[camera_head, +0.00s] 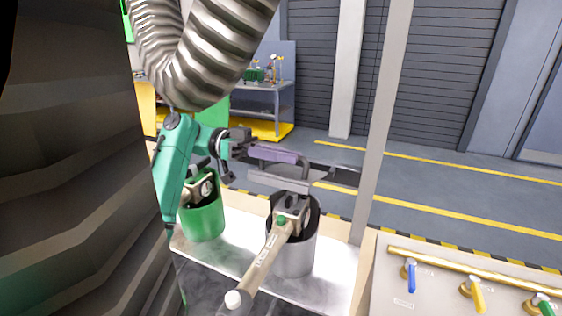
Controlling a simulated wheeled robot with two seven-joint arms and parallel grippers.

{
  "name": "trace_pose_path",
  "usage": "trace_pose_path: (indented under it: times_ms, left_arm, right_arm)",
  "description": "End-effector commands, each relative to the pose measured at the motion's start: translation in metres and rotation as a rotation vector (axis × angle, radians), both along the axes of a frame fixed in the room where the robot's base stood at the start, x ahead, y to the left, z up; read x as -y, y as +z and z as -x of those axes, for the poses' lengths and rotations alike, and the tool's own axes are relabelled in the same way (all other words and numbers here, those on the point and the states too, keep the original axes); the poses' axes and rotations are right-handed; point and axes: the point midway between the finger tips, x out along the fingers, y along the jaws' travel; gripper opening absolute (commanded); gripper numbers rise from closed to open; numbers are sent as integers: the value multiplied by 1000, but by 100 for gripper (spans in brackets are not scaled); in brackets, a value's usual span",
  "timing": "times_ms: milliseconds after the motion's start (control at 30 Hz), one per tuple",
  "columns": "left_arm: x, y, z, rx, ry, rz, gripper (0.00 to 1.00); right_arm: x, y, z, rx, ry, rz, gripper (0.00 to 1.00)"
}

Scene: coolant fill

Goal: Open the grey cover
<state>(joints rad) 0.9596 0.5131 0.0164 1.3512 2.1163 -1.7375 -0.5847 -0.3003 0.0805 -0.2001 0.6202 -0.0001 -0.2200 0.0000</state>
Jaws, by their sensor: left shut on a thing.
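My left gripper (309,170) reaches in from the left on its green arm, above and behind the grey container (293,258). Its two long fingers point right and are shut on a thin, dark grey flat piece (342,175), which looks like the grey cover and sticks out beyond the fingertips. Its near part is hidden by the fingers. The grey container stands upright with a dark, open-looking top. A beige lever (264,260) with a white ball end slants from its fitting toward me. My right gripper is not in view.
A green container (204,219) with a similar fitting stands left of the grey one on the light bench. A pale upright post (380,125) is close on the right. A panel with blue (411,276), yellow and green valve handles is at lower right. A ribbed hose (205,55) hangs overhead.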

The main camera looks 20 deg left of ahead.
Motion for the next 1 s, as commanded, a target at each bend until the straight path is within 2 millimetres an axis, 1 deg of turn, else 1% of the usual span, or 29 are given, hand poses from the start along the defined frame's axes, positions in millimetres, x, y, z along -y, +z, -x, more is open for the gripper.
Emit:
trace_pose_path:
  times_ms: [33, 300, 500, 900, 933, 967, 1000]
  left_arm:
    - [0, 11, -4, -31, 0, -1, 0]
    - [1, 25, -19, -170, -1, -10, 0]
    - [2, 27, -24, -213, -1, -13, 0]
    - [2, 26, -25, -220, -1, -14, 0]
    - [2, 26, -25, -220, -1, -14, 26]
    - [2, 26, -25, -220, -1, -14, 38]
    - [2, 26, -25, -220, -1, -14, 45]
  right_arm:
    - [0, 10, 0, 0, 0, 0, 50]
    - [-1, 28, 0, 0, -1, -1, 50]
    - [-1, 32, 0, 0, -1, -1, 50]
    - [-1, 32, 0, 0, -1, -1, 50]
    - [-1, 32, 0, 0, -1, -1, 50]
    - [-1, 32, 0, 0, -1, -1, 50]
    - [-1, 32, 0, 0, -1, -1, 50]
